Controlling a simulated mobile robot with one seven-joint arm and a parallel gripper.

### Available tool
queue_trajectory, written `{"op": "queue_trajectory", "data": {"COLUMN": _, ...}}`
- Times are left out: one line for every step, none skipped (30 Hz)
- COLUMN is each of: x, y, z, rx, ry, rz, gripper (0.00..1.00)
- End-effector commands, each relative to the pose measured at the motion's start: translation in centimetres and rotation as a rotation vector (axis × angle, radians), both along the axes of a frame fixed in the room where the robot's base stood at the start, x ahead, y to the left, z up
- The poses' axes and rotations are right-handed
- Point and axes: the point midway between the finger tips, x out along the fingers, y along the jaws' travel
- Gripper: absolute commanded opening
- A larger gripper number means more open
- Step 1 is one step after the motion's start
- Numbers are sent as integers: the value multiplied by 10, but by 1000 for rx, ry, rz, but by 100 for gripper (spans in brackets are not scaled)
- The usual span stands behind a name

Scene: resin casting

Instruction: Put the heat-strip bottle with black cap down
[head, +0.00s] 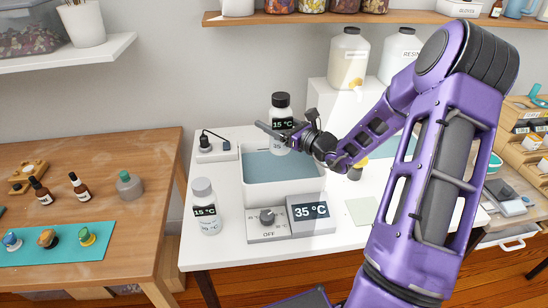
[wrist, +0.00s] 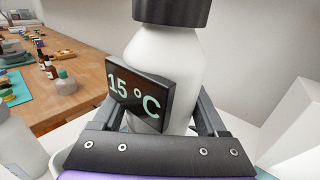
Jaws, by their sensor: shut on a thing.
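The white heat-strip bottle with black cap (head: 281,101) is upright in my gripper (head: 284,132), which is shut on its body. Its strip reads 15 °C; the bottle also fills the middle of the wrist view (wrist: 165,60), a finger on each side. In the head view it appears over the far part of the white water bath (head: 284,196). A second heat-strip bottle (head: 207,212) with a pale grey cap, also reading 15 °C, stands left of the bath.
A control box (head: 267,226) with a knob and a 35 °C display (head: 311,211) stand in front of the bath. A power socket (head: 216,148) is behind left. A white stand with large jugs (head: 348,57) is behind right. Clear tabletop lies around the pale-capped bottle.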

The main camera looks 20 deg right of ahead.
Motion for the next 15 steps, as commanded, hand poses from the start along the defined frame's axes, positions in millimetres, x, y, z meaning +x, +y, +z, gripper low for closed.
{"op": "queue_trajectory", "data": {"x": 0, "y": 0, "z": -12, "rx": 5, "ry": 1, "rz": 0, "gripper": 0}}
{"op": "queue_trajectory", "data": {"x": 0, "y": 0, "z": -17, "rx": 3, "ry": 0, "rz": 0, "gripper": 0}}
{"op": "queue_trajectory", "data": {"x": 0, "y": 0, "z": -23, "rx": 3, "ry": 0, "rz": 0, "gripper": 0}}
{"op": "queue_trajectory", "data": {"x": 0, "y": 0, "z": -26, "rx": 3, "ry": -1, "rz": 0, "gripper": 0}}
{"op": "queue_trajectory", "data": {"x": 1, "y": 0, "z": -29, "rx": 2, "ry": -1, "rz": 0, "gripper": 0}}
{"op": "queue_trajectory", "data": {"x": 0, "y": 0, "z": -31, "rx": 1, "ry": -2, "rz": 0, "gripper": 0}}
{"op": "queue_trajectory", "data": {"x": 0, "y": 0, "z": -33, "rx": 1, "ry": -2, "rz": 0, "gripper": 0}}
{"op": "queue_trajectory", "data": {"x": 0, "y": 0, "z": -35, "rx": 1, "ry": -2, "rz": 1, "gripper": 0}}
{"op": "queue_trajectory", "data": {"x": 0, "y": 0, "z": -38, "rx": 1, "ry": -2, "rz": 1, "gripper": 0}}
{"op": "queue_trajectory", "data": {"x": 0, "y": 0, "z": -41, "rx": 2, "ry": -1, "rz": 1, "gripper": 0}}
{"op": "queue_trajectory", "data": {"x": 0, "y": 0, "z": -45, "rx": 3, "ry": -1, "rz": 0, "gripper": 0}}
{"op": "queue_trajectory", "data": {"x": 0, "y": 0, "z": -51, "rx": 3, "ry": -1, "rz": 0, "gripper": 0}}
{"op": "queue_trajectory", "data": {"x": 0, "y": 0, "z": -55, "rx": 3, "ry": -1, "rz": 0, "gripper": 0}}
{"op": "queue_trajectory", "data": {"x": 0, "y": 0, "z": -60, "rx": 4, "ry": 0, "rz": 0, "gripper": 0}}
{"op": "queue_trajectory", "data": {"x": 0, "y": 0, "z": -66, "rx": 3, "ry": -1, "rz": 0, "gripper": 0}}
